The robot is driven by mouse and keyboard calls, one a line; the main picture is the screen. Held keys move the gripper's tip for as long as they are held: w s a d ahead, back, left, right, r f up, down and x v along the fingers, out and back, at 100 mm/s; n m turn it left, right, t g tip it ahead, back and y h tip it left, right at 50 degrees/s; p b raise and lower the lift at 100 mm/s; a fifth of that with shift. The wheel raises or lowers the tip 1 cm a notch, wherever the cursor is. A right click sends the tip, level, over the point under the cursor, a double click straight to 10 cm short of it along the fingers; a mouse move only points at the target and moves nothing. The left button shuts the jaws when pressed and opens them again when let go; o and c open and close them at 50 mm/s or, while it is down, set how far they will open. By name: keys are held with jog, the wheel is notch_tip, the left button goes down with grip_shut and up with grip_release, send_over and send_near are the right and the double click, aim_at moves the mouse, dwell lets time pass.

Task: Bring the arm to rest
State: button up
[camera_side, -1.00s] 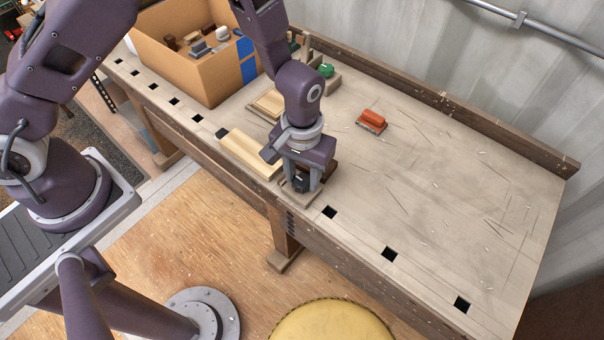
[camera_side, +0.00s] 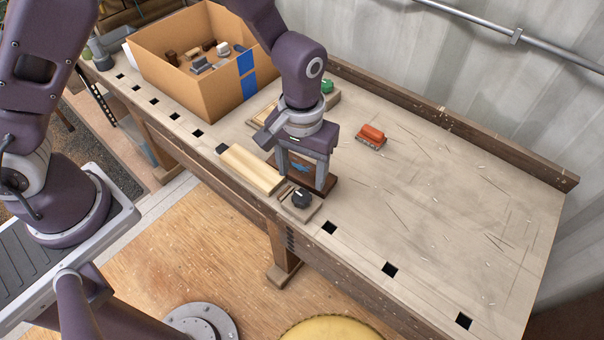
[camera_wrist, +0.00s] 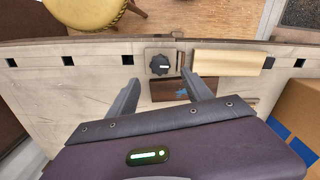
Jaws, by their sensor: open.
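My gripper (camera_side: 303,167) is open and empty, above the workbench (camera_side: 440,200). In the wrist view its two fingers (camera_wrist: 163,92) stand well apart. A black knob (camera_side: 300,197) on a small flat base sits at the bench's front edge, just in front of my gripper; it also shows in the wrist view (camera_wrist: 160,65). A dark wooden block with a blue mark (camera_wrist: 170,90) lies behind the knob, partly hidden by my gripper. A pale wooden block (camera_side: 250,169) lies to the left of the knob.
A cardboard box (camera_side: 190,84) holding several small objects stands at the back left. An orange-red brush-like block (camera_side: 371,135) lies right of my gripper. A green item (camera_side: 327,86) is behind my arm. The right part of the bench is clear. A yellow stool (camera_side: 338,330) stands in front.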

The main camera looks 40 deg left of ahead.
jog(key=s+a+r+t+h, duration=0.1)
jog(key=a+r, duration=0.2)
jog(key=r, duration=0.8)
jog(key=s+a+r+m+t, duration=0.1)
jog(key=s+a+r+t, duration=0.1)
jog(key=s+a+r, duration=0.4)
jog(key=s+a+r+m+t+y, duration=0.1)
jog(key=s+a+r, duration=0.4)
jog(key=s, duration=0.6)
notch_tip(320, 180, up, 2)
jog(key=shift+a+r+m+t, duration=0.15)
jog(key=shift+a+m+t, duration=0.2)
jog(key=shift+t, duration=0.45)
